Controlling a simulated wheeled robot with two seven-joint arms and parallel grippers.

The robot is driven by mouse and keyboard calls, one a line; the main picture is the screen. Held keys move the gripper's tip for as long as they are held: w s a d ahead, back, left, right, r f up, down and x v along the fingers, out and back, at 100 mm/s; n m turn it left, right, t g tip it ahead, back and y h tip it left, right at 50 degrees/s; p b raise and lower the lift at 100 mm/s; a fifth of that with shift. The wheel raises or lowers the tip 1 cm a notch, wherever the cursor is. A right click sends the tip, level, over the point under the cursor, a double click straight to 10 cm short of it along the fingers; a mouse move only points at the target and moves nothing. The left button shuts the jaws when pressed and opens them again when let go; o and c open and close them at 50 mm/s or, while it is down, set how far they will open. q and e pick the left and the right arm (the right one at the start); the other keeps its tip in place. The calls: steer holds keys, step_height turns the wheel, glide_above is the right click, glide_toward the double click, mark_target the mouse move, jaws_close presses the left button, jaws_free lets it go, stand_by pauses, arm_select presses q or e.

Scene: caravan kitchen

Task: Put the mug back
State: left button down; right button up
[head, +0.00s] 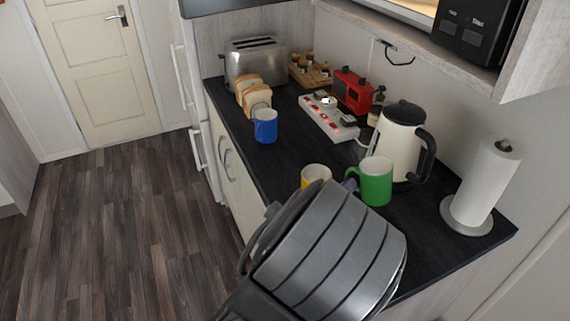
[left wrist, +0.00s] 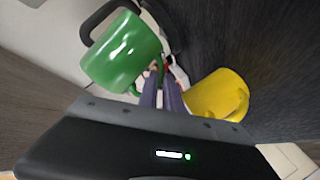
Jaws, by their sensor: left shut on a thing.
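The green mug (head: 376,181) stands upright at the counter beside the kettle, its handle toward my left gripper (head: 350,185). I cannot tell whether its base touches the counter. My left gripper is shut on the green mug's handle; the fingers (left wrist: 162,95) meet it in the left wrist view, where the mug (left wrist: 122,54) is at upper left. A yellow mug (head: 316,175) stands close by, partly hidden by my arm; it also shows in the left wrist view (left wrist: 215,97). A blue mug (head: 265,126) stands farther back near the counter's front edge. My right gripper is not in view.
A cream kettle (head: 399,143) stands right behind the green mug. A paper towel roll (head: 485,183) is at the right end. A power strip (head: 328,118), red device (head: 352,90), bread (head: 253,94) and toaster (head: 255,62) are farther back. Bare counter (head: 292,150) lies between the blue and yellow mugs.

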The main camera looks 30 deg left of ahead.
mark_target(354, 168)
arm_select(q)
steer(key=shift+m+h, duration=0.6)
steer(key=shift+h, duration=0.1)
steer(key=w+r, duration=0.1)
steer(key=r, duration=0.2)
steer(key=w+r+b, duration=0.1)
steer(key=r, duration=0.2)
steer(key=w+r, duration=0.1)
steer(key=r, duration=0.2)
steer(key=shift+d+r, duration=0.15)
steer(key=shift+r, duration=0.1)
steer(key=a+r+m+b, duration=0.1)
steer(key=a+r+b, duration=0.2)
steer(key=a+r, duration=0.9)
steer(key=w+a+f+b, duration=0.2)
steer(key=a+f, duration=0.7)
steer(key=w+a+f+y+b, duration=0.1)
steer(key=w+a+f, duration=0.1)
steer(key=a+f, duration=0.6)
steer(key=shift+w+a+f+b, duration=0.25)
steer(key=shift+a+f+b, duration=0.15)
steer(key=shift+a, duration=0.15)
steer(key=shift+f, duration=0.1)
step_height(354, 168, down, 5)
steer(key=shift+r+b, duration=0.15)
steer(key=shift+b, duration=0.65)
